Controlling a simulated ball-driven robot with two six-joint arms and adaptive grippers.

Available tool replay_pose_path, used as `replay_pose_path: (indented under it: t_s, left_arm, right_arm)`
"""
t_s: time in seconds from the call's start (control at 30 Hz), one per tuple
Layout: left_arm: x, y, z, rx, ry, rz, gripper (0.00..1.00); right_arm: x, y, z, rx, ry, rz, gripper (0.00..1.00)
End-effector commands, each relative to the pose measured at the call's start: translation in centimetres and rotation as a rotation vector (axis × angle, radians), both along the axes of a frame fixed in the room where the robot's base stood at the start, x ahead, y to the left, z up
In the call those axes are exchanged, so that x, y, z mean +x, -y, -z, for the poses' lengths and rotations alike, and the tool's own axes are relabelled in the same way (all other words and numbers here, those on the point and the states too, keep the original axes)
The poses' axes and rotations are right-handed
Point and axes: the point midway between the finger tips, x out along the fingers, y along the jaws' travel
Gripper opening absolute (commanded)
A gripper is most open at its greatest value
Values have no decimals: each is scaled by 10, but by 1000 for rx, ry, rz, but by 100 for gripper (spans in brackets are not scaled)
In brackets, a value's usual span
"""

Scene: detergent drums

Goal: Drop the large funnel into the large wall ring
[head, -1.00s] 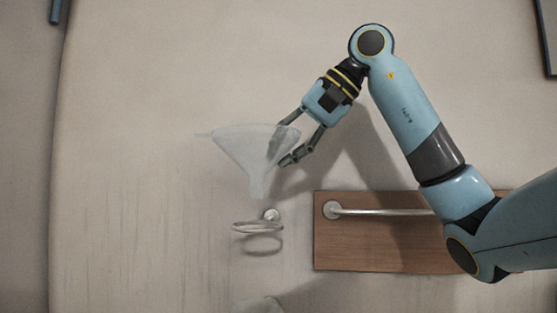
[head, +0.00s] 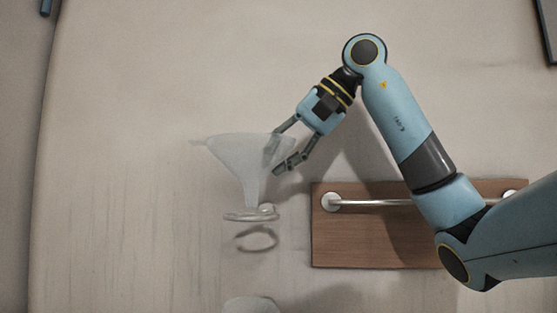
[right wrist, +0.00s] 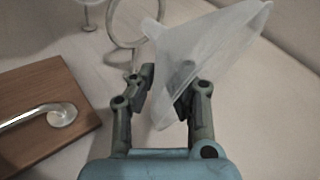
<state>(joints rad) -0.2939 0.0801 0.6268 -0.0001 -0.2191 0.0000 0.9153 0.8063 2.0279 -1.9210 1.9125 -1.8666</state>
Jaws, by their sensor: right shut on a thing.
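The large funnel (head: 240,158) is pale and translucent, upright with its wide mouth up. My right gripper (head: 275,153) is shut on its right side near the rim. In the right wrist view, the gripper (right wrist: 168,88) holds the wall of the funnel (right wrist: 222,45) between its fingers. The large wall ring (head: 234,216) sticks out from the wall just below the funnel; it also shows in the right wrist view (right wrist: 111,35). The spout's lower end meets the ring in the head view; I cannot tell whether it is inside the ring. My left gripper is out of view.
A brown wooden board (head: 370,245) with a metal bar (head: 385,203) is on the wall right of the ring, behind my right arm. A pale object (head: 250,305) is cut off at the bottom edge. The wall left of the funnel is clear.

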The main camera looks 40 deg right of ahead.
Motion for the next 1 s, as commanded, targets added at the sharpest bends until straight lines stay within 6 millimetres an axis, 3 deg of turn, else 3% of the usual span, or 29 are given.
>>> replay_pose_path:
  t_s: [0.6,1.0]
  left_arm:
    - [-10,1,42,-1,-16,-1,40]
    - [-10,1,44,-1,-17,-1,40]
  right_arm:
    - [0,0,56,0,-1,1,0]
    - [0,0,60,0,1,1,0]
